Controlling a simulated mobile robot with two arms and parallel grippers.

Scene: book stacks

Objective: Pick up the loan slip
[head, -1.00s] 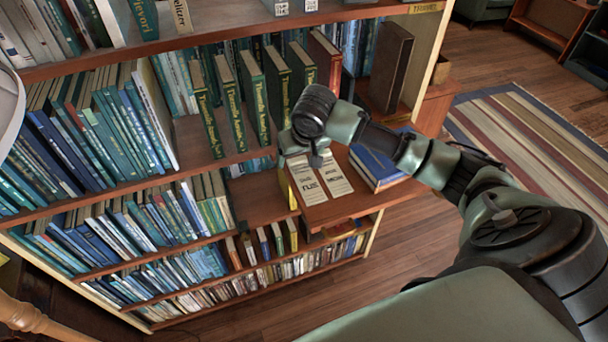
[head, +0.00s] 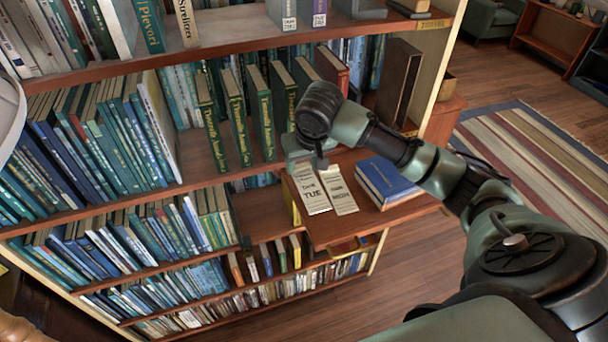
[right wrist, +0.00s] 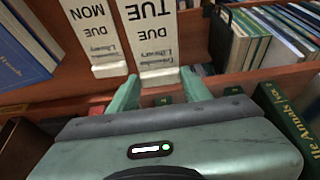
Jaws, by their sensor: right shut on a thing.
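Two pale printed loan slips lie side by side on a small wooden ledge (head: 390,215) that juts from the bookcase. One reads DUE TUE (head: 313,195); it also shows in the right wrist view (right wrist: 153,35). The other reads DUE MON (head: 341,196) and shows left of it in the right wrist view (right wrist: 92,30). In the head view, this gripper (head: 318,166) covers the slips' upper ends. I cannot tell whether the TUE slip is clear of the ledge. My left gripper is not in view.
Blue books (head: 388,182) lie on the ledge right of the slips. Green books (head: 237,120) and a dark brown upright volume (head: 398,82) stand on the shelf behind. Lower shelves hold many books. Open floor and a striped rug (head: 530,150) lie to the right.

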